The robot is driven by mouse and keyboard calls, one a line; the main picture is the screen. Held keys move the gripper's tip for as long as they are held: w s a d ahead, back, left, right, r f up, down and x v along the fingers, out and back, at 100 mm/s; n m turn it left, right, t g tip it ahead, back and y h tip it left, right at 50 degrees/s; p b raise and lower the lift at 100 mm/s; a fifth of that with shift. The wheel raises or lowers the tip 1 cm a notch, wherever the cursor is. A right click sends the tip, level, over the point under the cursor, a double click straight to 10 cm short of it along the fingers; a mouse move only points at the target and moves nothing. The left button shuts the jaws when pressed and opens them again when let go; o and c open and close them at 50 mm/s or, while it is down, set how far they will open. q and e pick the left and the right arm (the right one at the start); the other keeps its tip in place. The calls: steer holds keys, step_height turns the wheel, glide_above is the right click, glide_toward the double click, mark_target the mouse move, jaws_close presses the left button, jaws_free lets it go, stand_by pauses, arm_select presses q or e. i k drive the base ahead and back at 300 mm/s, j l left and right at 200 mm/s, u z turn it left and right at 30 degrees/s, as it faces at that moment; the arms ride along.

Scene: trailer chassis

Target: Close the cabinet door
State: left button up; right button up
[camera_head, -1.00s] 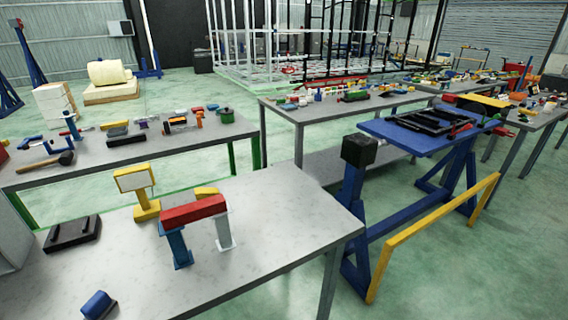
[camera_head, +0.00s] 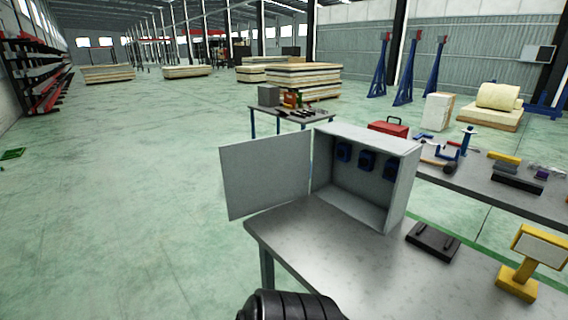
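A grey cabinet (camera_head: 402,190) stands on the near corner of a grey table. Its front is open towards the left and shows several dark blue devices (camera_head: 367,162) inside. The cabinet door (camera_head: 266,175) is wide open, swung out to the left past the table's edge. Neither of my grippers shows in the head view. A black ribbed part, which looks like one of my arm links, shows at the bottom edge, below and apart from the door.
The table (camera_head: 340,250) also holds a black tray-like piece (camera_head: 433,240) and a yellow stand (camera_head: 520,280) right of the cabinet. A second table with tools (camera_head: 500,190) is behind on the right. Open green floor (camera_head: 130,190) lies left of the door.

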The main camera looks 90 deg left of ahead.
mark_target(262, 173)
steer(key=k+j, duration=0.15)
steer(key=j, duration=0.4)
steer(key=k+j, duration=0.1)
steer(key=j, duration=0.5)
steer(key=k+j+u, duration=0.1)
steer(key=j, duration=0.45)
steer(key=k+j, duration=0.15)
steer(key=j, duration=0.4)
steer(key=k+j, duration=0.15)
steer(key=j, duration=0.45)
steer(key=k+j, duration=0.1)
steer(key=j, duration=0.45)
steer(key=k+j+u, duration=0.1)
steer(key=j, duration=0.5)
steer(key=k+j, duration=0.1)
steer(key=j, duration=0.45)
